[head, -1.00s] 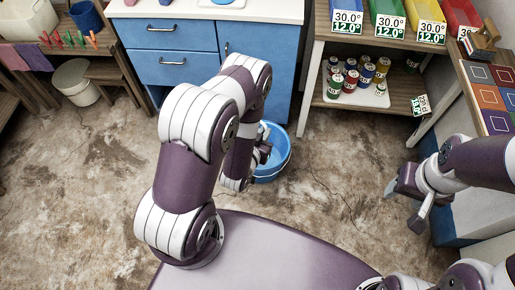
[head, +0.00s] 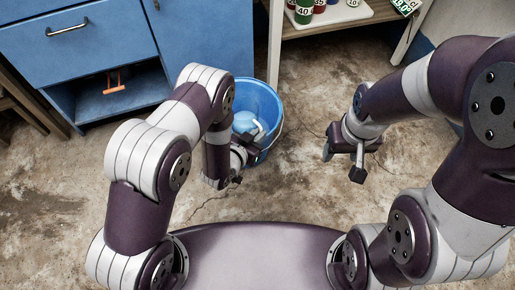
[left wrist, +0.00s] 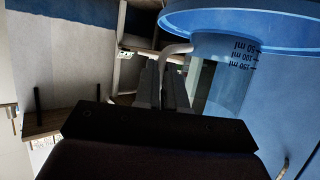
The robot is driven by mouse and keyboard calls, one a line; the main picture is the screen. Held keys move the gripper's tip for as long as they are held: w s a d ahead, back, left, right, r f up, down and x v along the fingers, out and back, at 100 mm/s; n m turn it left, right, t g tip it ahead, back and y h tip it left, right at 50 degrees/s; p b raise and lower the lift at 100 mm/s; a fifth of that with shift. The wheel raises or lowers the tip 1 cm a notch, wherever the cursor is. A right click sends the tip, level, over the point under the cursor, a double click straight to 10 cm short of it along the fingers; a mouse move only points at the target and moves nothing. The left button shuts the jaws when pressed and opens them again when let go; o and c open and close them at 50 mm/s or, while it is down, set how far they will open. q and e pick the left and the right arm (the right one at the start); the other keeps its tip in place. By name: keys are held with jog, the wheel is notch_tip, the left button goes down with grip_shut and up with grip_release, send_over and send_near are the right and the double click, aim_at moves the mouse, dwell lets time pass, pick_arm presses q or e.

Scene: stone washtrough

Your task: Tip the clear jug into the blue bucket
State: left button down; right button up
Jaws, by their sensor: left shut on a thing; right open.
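The blue bucket (head: 272,101) stands on the floor in front of the blue cabinet, left of the picture's middle rightward edge of its door. My left gripper (head: 243,158) is at the bucket's near side, shut on the clear jug (head: 246,122), which looks pale blue against the bucket's inside. In the left wrist view, the jug (left wrist: 222,88) shows upside-down ml marks, and its pale handle is at the left gripper's fingers (left wrist: 168,85). The jug's tilt and contents are unclear. My right gripper (head: 342,163) is open and empty, right of the bucket and apart from it.
The blue cabinet (head: 200,40) stands behind the bucket, with an orange object (head: 115,81) in its open lower part. A shelf with several cans (head: 304,10) stands at the back right. Bare floor (head: 300,190) lies around the bucket.

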aim_at(261, 128)
pick_arm(q)
jog(key=r+g+p, duration=0.1)
jog(key=r+p, duration=0.1)
jog(key=p, duration=0.1)
jog(key=shift+d+g+y, duration=0.1)
jog(key=shift+g+y, duration=0.2)
jog(key=shift+f+p, duration=0.1)
jog(key=shift+p, duration=0.4)
jog(key=shift+w+r+g+y+p, duration=0.15)
jog(key=shift+r+g+y+p, duration=0.6)
jog(key=shift+p, duration=1.25)
jog(key=shift+g+h, duration=0.25)
jog(key=shift+g, duration=0.1)
